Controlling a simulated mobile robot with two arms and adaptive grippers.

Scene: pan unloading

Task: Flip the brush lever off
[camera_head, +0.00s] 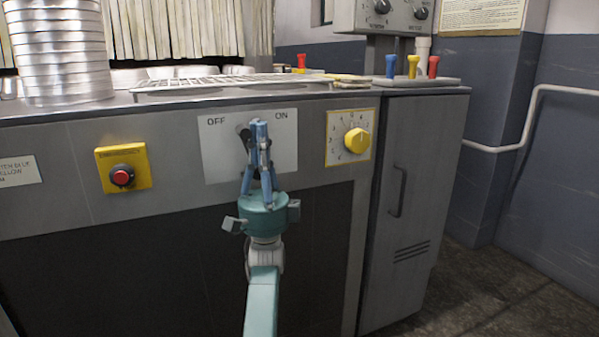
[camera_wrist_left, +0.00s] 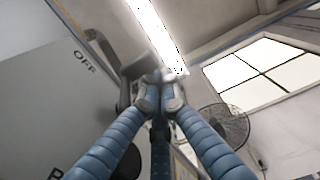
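The white lever panel (camera_head: 220,158) on the machine front bears OFF at its left and ON at its right. The dark brush lever (camera_head: 243,133) shows only in part there, just left of my fingertips; the rest is hidden behind them. My left gripper (camera_head: 260,124) is upright in front of the panel's middle, its blue fingers drawn together at the tips. In the left wrist view the grey lever (camera_wrist_left: 105,52) lies close to the closed fingertips (camera_wrist_left: 160,92). I cannot tell whether they grip it or only touch it. My right gripper is not in view.
A red emergency button (camera_head: 121,176) on a yellow plate is to the left, and a yellow dial (camera_head: 356,140) to the right. A stack of pans (camera_head: 60,55) and a metal rack (camera_head: 225,82) are on top. A grey cabinet (camera_head: 425,180) stands at the right.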

